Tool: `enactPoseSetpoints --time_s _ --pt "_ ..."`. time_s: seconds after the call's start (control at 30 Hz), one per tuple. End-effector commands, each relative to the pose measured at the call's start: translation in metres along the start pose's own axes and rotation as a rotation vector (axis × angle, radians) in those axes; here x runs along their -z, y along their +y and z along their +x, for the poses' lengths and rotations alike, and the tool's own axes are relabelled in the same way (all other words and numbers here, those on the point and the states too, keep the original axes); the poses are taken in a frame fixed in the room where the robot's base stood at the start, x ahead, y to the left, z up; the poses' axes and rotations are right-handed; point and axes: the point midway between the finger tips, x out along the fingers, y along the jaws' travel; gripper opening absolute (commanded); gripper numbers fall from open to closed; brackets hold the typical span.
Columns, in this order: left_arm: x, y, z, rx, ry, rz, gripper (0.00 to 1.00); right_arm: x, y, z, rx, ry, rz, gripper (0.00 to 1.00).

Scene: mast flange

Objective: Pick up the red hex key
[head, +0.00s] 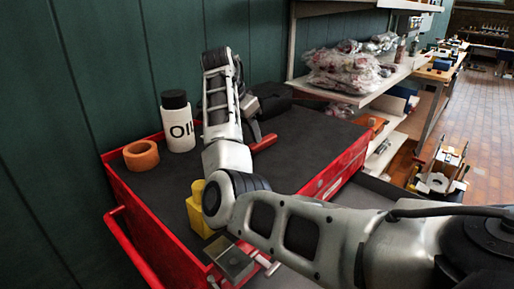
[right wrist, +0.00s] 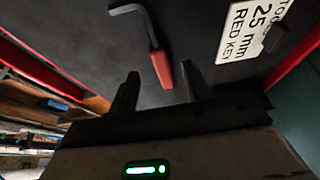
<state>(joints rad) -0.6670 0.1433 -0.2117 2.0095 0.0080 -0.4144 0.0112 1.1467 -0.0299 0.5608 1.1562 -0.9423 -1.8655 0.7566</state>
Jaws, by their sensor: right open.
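The red hex key lies on the dark mat of the red cart. Its red handle (head: 264,143) shows in the head view just below my right gripper (head: 256,130). In the right wrist view the red sleeve (right wrist: 162,68) and bent grey end are clear. There my right gripper (right wrist: 160,76) is open, with one finger on each side of the sleeve's near end. Nothing is gripped; whether the fingers touch the mat, I cannot tell. A white label (right wrist: 252,28) reading "25 mm RED KEY" lies beside the key. My left gripper is out of view.
On the red cart (head: 330,180) stand an orange ring (head: 141,158), a white oil bottle (head: 178,130), a yellow object (head: 198,212) and a grey metal block (head: 232,262). A green wall (head: 100,70) rises behind. A shelf with bagged items (head: 342,70) is beyond.

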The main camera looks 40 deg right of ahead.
Motion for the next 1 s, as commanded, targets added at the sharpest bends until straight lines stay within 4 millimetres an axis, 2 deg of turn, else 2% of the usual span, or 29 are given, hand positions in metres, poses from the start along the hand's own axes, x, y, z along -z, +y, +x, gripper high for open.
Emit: enactPoseSetpoints --time_s 0.13,0.27,0.4,0.7,0.87,0.9,1.0 --pt "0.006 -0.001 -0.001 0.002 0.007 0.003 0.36 0.002 0.001 0.011 -0.001 -0.001 -0.001 0.49" --pt "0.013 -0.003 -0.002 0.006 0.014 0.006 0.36 0.004 0.003 0.031 -0.003 -0.002 -0.002 0.49" --pt "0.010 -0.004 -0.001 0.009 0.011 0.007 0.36 0.004 0.003 0.049 -0.001 -0.001 -0.001 0.49" --pt "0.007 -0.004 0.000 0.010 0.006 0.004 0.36 0.003 0.002 0.054 0.001 -0.001 -0.001 0.49" --pt "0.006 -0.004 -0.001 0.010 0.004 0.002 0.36 0.003 0.002 0.053 0.001 -0.001 -0.001 0.05" --pt "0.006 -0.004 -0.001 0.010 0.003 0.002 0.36 0.003 0.002 0.053 0.001 -0.001 -0.001 0.00" --pt "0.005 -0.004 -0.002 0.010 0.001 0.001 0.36 0.004 0.002 0.053 0.001 0.000 0.000 0.00"
